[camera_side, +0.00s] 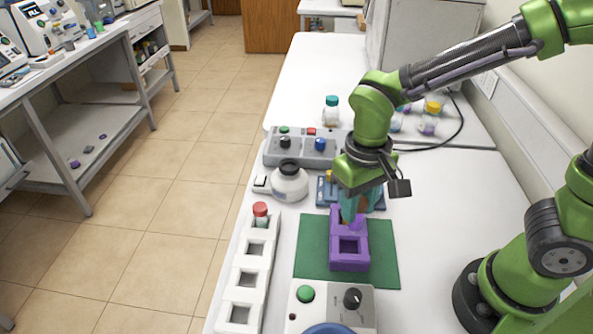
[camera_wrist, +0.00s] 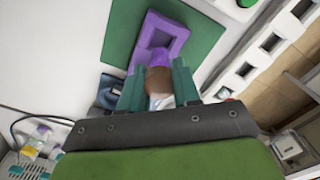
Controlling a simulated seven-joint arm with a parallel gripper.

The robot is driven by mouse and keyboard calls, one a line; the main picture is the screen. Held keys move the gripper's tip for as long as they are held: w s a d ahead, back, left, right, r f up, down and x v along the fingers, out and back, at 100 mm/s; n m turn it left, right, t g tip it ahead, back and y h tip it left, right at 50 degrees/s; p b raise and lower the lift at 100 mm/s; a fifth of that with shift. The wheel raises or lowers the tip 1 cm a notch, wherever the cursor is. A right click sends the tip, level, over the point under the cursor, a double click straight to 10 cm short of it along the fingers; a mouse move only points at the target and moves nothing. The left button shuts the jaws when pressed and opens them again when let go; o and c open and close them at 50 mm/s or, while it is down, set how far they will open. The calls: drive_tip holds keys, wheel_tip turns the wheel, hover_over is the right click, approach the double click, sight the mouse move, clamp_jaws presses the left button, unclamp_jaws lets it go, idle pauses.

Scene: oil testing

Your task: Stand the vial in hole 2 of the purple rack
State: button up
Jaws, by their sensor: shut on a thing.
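The purple rack (camera_side: 349,265) lies on a green mat (camera_side: 384,262). Its nearer hole is empty in the side view; its far end is hidden under my gripper. The rack also shows in the wrist view (camera_wrist: 178,42), with one open hole. My gripper (camera_side: 355,212) points down over the rack's far end. Its teal fingers (camera_wrist: 158,88) are shut on the vial (camera_wrist: 158,79), which shows brown and whitish parts between them and purple toward the rack. A light purple bit shows below the fingers in the side view. I cannot tell whether the vial's lower end is inside a hole.
A white rack (camera_side: 236,290) at left holds a red-capped vial (camera_side: 260,214) in its far hole. A white device with a green button (camera_side: 305,293) stands in front. A round white jar (camera_side: 289,182), a grey control box (camera_side: 325,152) and a teal-capped vial (camera_side: 331,110) stand behind.

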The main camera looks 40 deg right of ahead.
drive_tip(key=shift+w+f, duration=0.1)
drive_tip(key=shift+f, duration=3.9)
drive_tip(key=shift+f, duration=0.15)
drive_tip(key=o, duration=1)
drive_tip(key=shift+o, duration=0.2)
wheel_tip(320, 180, up, 12)
drive_tip(key=shift+r, duration=0.1)
drive_tip(key=s+d+r+m+t+y, duration=0.2)
drive_tip(key=s+d+r+t, duration=0.1)
drive_tip(key=d+r+t, duration=0.4)
drive_tip(key=shift+s+d+r, duration=0.15)
drive_tip(key=shift+d+r, duration=0.2)
drive_tip(key=shift+d, duration=1.1)
